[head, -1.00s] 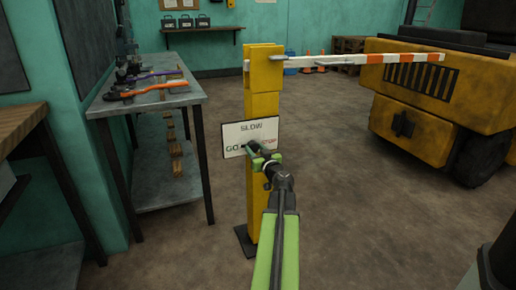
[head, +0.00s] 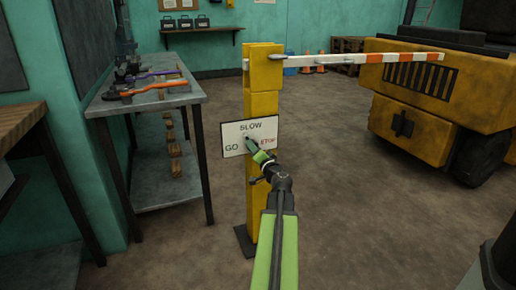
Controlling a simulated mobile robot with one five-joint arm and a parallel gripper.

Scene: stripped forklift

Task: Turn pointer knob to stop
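A white sign plate (head: 233,129) on the yellow post bears the words GO at left, SLOW at top and STOP at right. The small dark pointer knob (head: 249,142) sits at the plate's middle. Its visible tip points up and slightly left, between GO and SLOW and nearer SLOW. My gripper (head: 257,150), with green fingers, is at the knob from the lower right and appears closed around it. The fingers hide the knob's lower part, and the exact contact is too small to see.
The yellow post (head: 262,105) carries a red-and-white barrier arm (head: 345,60), level and reaching right. A metal workbench (head: 150,103) with tools stands at left. A yellow forklift (head: 420,105) stands at right. The floor around the post is clear.

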